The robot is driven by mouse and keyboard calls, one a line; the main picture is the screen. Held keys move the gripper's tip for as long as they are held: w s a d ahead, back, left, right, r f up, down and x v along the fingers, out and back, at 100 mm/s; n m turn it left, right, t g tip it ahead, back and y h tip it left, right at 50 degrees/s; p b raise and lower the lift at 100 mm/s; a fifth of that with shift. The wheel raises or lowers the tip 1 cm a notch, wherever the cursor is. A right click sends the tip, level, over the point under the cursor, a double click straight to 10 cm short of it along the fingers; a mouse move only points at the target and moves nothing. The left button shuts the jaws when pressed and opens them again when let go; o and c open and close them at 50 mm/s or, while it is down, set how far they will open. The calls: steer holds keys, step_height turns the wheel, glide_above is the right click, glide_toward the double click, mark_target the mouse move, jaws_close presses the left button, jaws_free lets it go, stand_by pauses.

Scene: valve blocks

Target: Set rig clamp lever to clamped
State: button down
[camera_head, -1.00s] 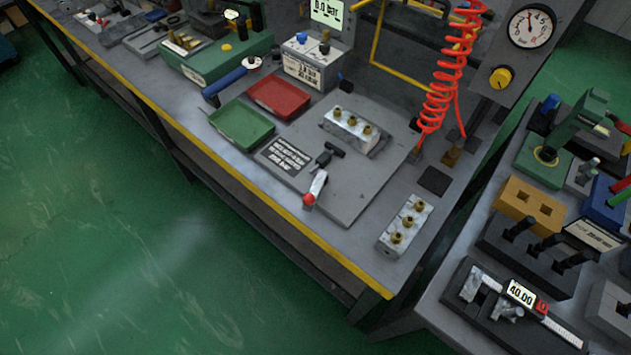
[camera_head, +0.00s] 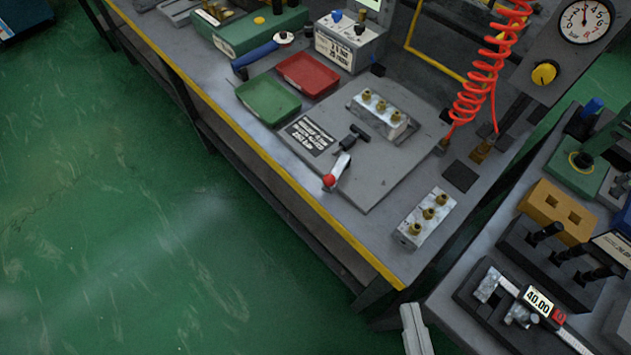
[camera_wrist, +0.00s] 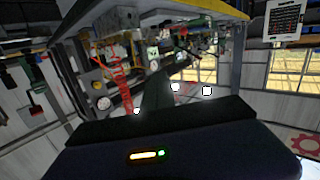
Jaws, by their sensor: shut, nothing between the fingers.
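The rig clamp lever (camera_head: 341,170) has a pale arm and a red knob, and it points towards the bench's front edge in the head view. It joins a black clamp piece (camera_head: 354,137) on the grey rig plate (camera_head: 379,180). A metal valve block (camera_head: 381,113) with brass fittings sits on the plate behind the lever. My gripper (camera_wrist: 158,75) shows dark in the wrist view, shut and empty, above its wide dark housing. It is well away from the lever, which I cannot make out in the wrist view.
A second valve block (camera_head: 426,217) stands right of the plate. A green tray (camera_head: 268,101) and a red tray (camera_head: 308,74) lie to the left. A red coiled hose (camera_head: 485,75) hangs behind. A side bench with a caliper (camera_head: 538,301) stands at right. The green floor in front is clear.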

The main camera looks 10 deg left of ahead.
steer(key=w+a+f+n+b, duration=0.1)
steer(key=w+a+f+n, duration=0.3)
steer(key=a, duration=0.7)
steer(key=w+a+f+n+g+b, duration=0.1)
steer(key=w+a+f+n, duration=0.1)
steer(key=w+a+n, duration=0.6)
steer(key=w+a+f+n+b, duration=0.1)
steer(key=a+f+n, duration=0.2)
steer(key=a, duration=1)
steer(key=w+d+r+t+h, duration=0.1)
steer(key=d+t+h, duration=0.1)
steer(key=d+h, duration=0.5)
steer(key=shift+w+d+r, duration=0.15)
steer(key=shift+w+d, duration=0.15)
steer(key=shift+w, duration=0.05)
